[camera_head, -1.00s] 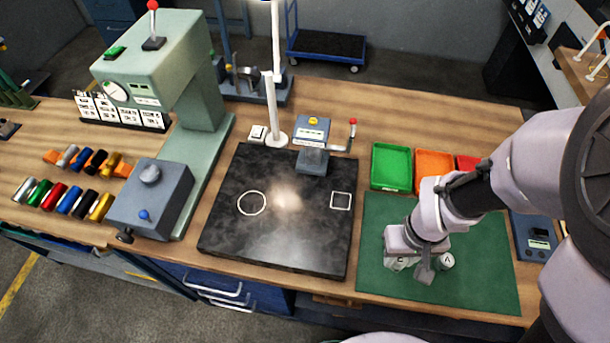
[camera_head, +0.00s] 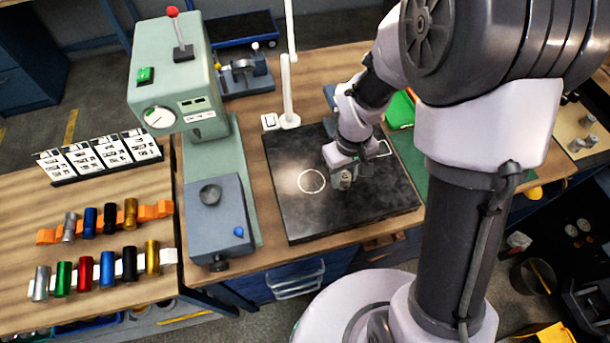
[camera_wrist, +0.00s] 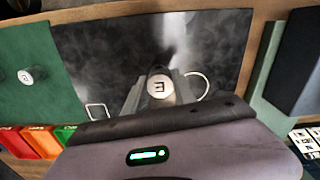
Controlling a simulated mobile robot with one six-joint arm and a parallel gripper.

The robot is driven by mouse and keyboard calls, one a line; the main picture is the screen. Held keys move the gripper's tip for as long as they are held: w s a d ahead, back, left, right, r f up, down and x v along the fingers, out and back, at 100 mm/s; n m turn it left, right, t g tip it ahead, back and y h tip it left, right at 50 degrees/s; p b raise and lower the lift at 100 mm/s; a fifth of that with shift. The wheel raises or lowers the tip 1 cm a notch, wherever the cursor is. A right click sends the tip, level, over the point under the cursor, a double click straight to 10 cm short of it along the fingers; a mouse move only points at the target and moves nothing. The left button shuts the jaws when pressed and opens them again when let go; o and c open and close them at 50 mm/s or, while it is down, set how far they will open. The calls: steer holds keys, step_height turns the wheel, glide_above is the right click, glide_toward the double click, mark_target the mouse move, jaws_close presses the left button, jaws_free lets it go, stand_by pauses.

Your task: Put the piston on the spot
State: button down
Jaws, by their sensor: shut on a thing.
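My gripper (camera_head: 345,182) is over the black plate, just right of the white circle outline (camera_head: 312,181). It is shut on a silver piston (camera_wrist: 160,88), whose round marked end shows between the fingers in the wrist view. In the head view the piston is mostly hidden by the gripper. The gap between piston and plate cannot be judged. The circle, partly covered by the gripper, also shows in the wrist view (camera_wrist: 207,86). A white square outline (camera_head: 386,148) lies on the plate beyond my gripper, partly hidden.
The black plate (camera_head: 290,218) has bare room in front. Left of it stands a green press-like machine (camera_head: 236,170) with a grey block. A white post (camera_head: 287,90) rises behind the plate. Another silver piston (camera_wrist: 28,75) stands on the green mat (camera_wrist: 40,105), near orange and red trays.

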glide_above(311, 181)
steer(key=shift+s+d+f, duration=0.2)
steer(key=shift+d+f, duration=0.15)
steer(key=shift+d, duration=0.1)
steer(key=f, duration=0.2)
steer(key=a+f+b, duration=0.1)
steer(key=shift+w+f, duration=0.2)
steer(key=shift+f, duration=0.15)
steer(key=shift+s, duration=0.1)
steer(key=shift+f+b, duration=0.2)
steer(key=shift+b, duration=0.1)
steer(key=c, duration=1)
jaws_free()
steer(key=shift+r, duration=0.1)
steer(key=shift+r, duration=0.1)
